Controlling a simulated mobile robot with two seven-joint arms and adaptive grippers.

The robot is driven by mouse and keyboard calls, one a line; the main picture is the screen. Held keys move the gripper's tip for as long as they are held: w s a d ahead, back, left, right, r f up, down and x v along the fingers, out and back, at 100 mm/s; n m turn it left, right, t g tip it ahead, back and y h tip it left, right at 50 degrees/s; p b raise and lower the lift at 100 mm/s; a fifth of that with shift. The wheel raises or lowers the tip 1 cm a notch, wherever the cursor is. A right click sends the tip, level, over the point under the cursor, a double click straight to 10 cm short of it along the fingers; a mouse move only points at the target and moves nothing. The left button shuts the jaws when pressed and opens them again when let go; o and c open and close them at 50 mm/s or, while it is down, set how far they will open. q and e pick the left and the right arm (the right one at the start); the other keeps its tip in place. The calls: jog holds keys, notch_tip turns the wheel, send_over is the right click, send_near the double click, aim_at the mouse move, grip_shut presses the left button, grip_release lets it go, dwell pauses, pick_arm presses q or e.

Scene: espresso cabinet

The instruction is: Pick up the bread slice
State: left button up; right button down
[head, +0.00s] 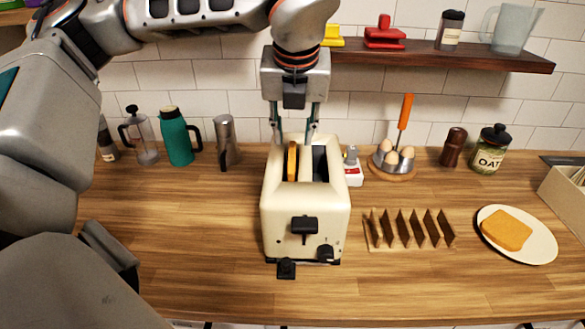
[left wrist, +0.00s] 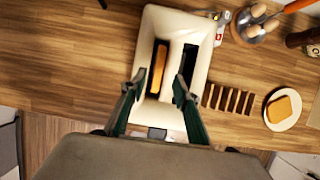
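A toasted bread slice (head: 293,161) stands upright in the left slot of the cream toaster (head: 305,212). The right slot looks dark and empty. The slice also shows in the left wrist view (left wrist: 158,69). A second bread slice (head: 507,231) lies flat on a white plate (head: 541,243) at the right. My left gripper (head: 293,138) points down above the back of the toaster, its two fingers apart and nothing between them. In the left wrist view its fingertips lie to either side of the slots. My right gripper is not in view.
A wooden toast rack (head: 409,232) stands right of the toaster. Behind are an egg holder (head: 392,165), a red and white item (head: 352,168) and an oat jar (head: 489,150). A teal flask (head: 178,138) stands at left. A shelf (head: 450,52) hangs above.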

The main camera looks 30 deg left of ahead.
aim_at(292, 148)
pick_arm(q)
jog(key=p+x, duration=0.1)
jog(key=x, duration=0.4)
jog(key=shift+a+r, duration=0.1)
grip_shut()
jog(key=shift+r, duration=0.1)
